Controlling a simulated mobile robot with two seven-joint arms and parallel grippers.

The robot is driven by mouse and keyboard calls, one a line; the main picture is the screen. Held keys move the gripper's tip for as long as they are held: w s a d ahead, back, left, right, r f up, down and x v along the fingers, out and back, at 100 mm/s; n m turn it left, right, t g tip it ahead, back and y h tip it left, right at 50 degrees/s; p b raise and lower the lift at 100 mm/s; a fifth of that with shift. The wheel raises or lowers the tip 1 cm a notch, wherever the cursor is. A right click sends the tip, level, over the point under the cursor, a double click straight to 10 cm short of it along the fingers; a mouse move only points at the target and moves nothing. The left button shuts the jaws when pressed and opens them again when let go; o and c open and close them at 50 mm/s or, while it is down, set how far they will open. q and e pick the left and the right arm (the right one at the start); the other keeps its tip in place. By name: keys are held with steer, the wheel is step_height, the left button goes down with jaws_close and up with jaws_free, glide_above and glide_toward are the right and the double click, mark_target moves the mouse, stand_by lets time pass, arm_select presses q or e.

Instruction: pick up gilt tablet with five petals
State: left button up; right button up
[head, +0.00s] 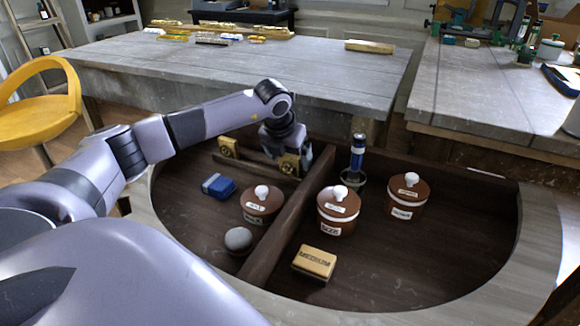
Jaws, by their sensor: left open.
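Two small gilt tablets with round raised ornaments stand at the back of the curved dark tray: the left gilt tablet (229,148) is in clear view, and the right gilt tablet (289,164) is just below my left gripper. The petals are too small to count, so I cannot tell which has five. My left gripper (292,150) is open, pointing down at the right tablet and partly covering it. I cannot tell whether its fingers touch or surround the tablet. My right gripper is not in view.
The tray's divider (280,230) runs between its two halves.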

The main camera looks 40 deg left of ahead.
arm_select(q)
steer(key=shift+w+f, duration=0.15)
steer(key=shift+f, duration=0.3)
steer(key=shift+c, duration=0.3)
steer(key=c, duration=1)
steer(key=shift+r, duration=0.15)
